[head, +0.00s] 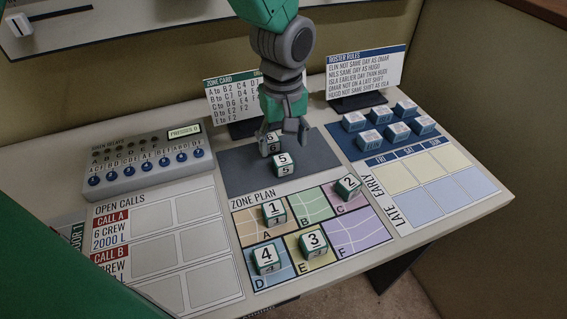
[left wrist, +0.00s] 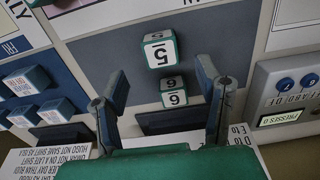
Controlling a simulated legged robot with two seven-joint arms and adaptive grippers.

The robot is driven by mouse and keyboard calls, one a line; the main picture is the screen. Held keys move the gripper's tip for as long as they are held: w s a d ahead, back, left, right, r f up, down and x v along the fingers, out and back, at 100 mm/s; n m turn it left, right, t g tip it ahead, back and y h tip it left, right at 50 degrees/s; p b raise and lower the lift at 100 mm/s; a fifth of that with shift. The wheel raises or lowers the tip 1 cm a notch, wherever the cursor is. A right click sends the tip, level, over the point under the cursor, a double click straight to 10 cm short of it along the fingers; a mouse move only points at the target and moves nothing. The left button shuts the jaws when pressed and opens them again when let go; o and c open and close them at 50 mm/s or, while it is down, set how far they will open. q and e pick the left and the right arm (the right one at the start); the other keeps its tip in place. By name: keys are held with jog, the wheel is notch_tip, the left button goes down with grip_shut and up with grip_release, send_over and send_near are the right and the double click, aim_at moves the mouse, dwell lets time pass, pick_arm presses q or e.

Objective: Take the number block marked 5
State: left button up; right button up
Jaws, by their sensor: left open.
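The number block marked 5 (head: 284,166) is white and green. It sits on the dark grey mat (head: 240,178), just in front of the block marked 6 (head: 271,149). My left gripper (head: 287,137) reaches down over the mat from above, close behind block 5, and partly covers block 6. In the left wrist view, the open left gripper (left wrist: 161,75) has its fingers apart, with block 6 (left wrist: 174,92) between them. Block 5 (left wrist: 160,50) lies just beyond the fingertips, and nothing is held. My right gripper is not in view.
Blocks 1 (head: 273,211), 2 (head: 347,187), 3 (head: 312,243) and 4 (head: 265,258) stand on the zone plan (head: 362,232). Name blocks (head: 397,131) sit on a blue mat at right. A zone card (head: 222,100) stands behind; a button panel (head: 147,163) is at left.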

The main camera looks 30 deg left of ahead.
aim_at(283, 159)
pick_arm(q)
jog(key=shift+s+f, duration=0.15)
jog(key=shift+f, duration=0.4)
notch_tip(283, 159, down, 5)
jog(key=shift+b, duration=0.3)
jog(key=c, duration=1.1)
